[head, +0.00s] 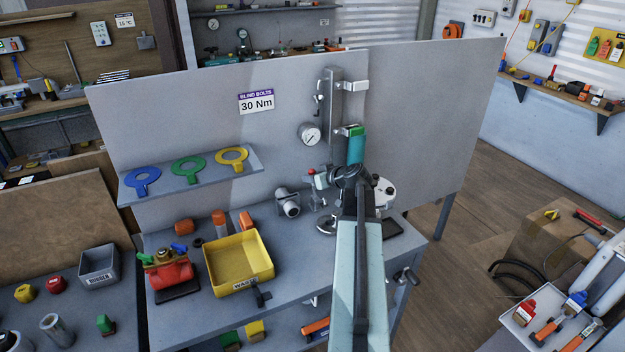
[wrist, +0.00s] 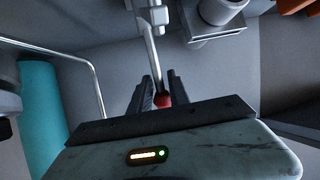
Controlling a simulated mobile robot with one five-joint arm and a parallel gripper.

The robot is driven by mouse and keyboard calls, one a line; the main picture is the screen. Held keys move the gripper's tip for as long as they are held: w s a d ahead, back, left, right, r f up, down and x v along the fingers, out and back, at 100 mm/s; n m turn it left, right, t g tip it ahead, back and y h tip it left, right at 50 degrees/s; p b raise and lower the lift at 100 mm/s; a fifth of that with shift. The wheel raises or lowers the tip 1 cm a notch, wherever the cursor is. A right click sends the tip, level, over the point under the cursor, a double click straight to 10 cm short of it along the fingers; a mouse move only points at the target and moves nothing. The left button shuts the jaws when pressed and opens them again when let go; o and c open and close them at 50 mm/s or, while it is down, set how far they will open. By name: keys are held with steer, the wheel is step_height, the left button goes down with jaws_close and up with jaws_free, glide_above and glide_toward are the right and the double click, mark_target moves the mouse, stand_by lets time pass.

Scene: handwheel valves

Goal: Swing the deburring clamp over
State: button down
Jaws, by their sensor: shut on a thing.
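The clamp's metal lever (wrist: 150,45) runs down from the top of the wrist view to a red grip (wrist: 163,99). My gripper (wrist: 161,92) has its two dark fingers on either side of this red grip and is shut on it. In the head view a small red tip (head: 311,173) shows just left of my gripper (head: 325,177), above the bench. My gripper and arm hide much of the clamp there, so its base and exact lever angle are hard to tell.
A grey cylindrical fitting (head: 287,203) stands left of the clamp. A pressure gauge (head: 309,134) and a teal cylinder (head: 356,146) are close behind and above. A yellow tray (head: 238,289) lies on the bench (head: 292,262) at front left.

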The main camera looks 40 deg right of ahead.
steer(key=shift+d+r, duration=0.15)
steer(key=c, duration=1.3)
jaws_free()
steer(key=shift+s+r, duration=0.1)
steer(key=p+v, duration=0.3)
steer(key=v, duration=0.4)
steer(key=shift+s+p, duration=0.3)
steer(key=shift+p, duration=0.05)
